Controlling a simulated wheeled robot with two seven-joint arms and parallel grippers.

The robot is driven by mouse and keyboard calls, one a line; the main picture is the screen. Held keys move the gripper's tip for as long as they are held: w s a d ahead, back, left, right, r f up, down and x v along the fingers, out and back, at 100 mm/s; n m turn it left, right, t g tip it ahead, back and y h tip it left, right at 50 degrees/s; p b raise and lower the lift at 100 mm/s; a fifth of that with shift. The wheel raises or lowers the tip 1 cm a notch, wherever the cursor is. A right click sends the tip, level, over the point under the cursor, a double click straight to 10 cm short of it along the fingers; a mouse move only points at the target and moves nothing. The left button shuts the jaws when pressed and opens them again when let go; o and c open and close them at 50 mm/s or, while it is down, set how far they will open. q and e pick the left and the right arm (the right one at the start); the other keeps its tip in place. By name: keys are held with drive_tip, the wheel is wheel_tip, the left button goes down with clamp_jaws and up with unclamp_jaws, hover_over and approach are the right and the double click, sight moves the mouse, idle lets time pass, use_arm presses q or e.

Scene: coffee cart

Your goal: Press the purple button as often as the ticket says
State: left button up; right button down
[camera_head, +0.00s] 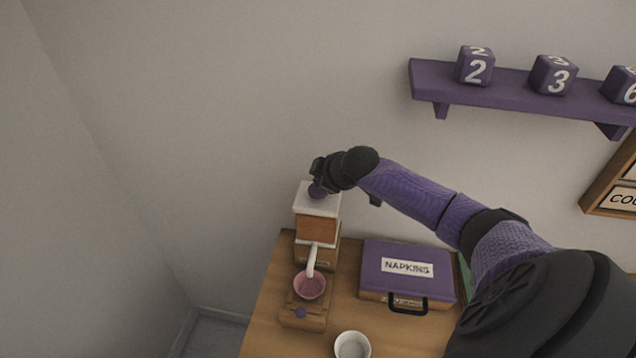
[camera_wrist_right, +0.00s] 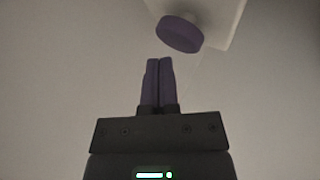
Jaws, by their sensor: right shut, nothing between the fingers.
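The purple button (camera_head: 317,191) sits on the white top of a wooden dispenser (camera_head: 318,231). In the right wrist view the round purple button (camera_wrist_right: 178,34) shows on a white surface, past my fingertips. My right gripper (camera_head: 319,171) is at the button in the head view, partly covering it. In the right wrist view my right gripper (camera_wrist_right: 159,62) has its fingers together and empty, with a gap in the picture between the tips and the button. A smaller purple knob (camera_head: 301,313) is on the dispenser's base. No readable ticket shows. My left gripper is out of view.
A pink bowl (camera_head: 309,286) stands under the white spout. A purple napkins case (camera_head: 408,262) and a white cup (camera_head: 352,346) are to the right on the table. A purple shelf (camera_head: 505,87) with number cubes hangs on the wall.

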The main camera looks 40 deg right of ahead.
drive_tip(key=shift+f, duration=0.4)
drive_tip(key=shift+f+b, duration=0.5)
drive_tip(key=shift+f, duration=0.35)
idle(0.8)
drive_tip(key=shift+r+p, duration=1.25)
drive_tip(key=shift+p, duration=0.05)
drive_tip(key=shift+r, duration=0.1)
wheel_tip(320, 180, up, 5)
drive_tip(key=p, duration=0.5)
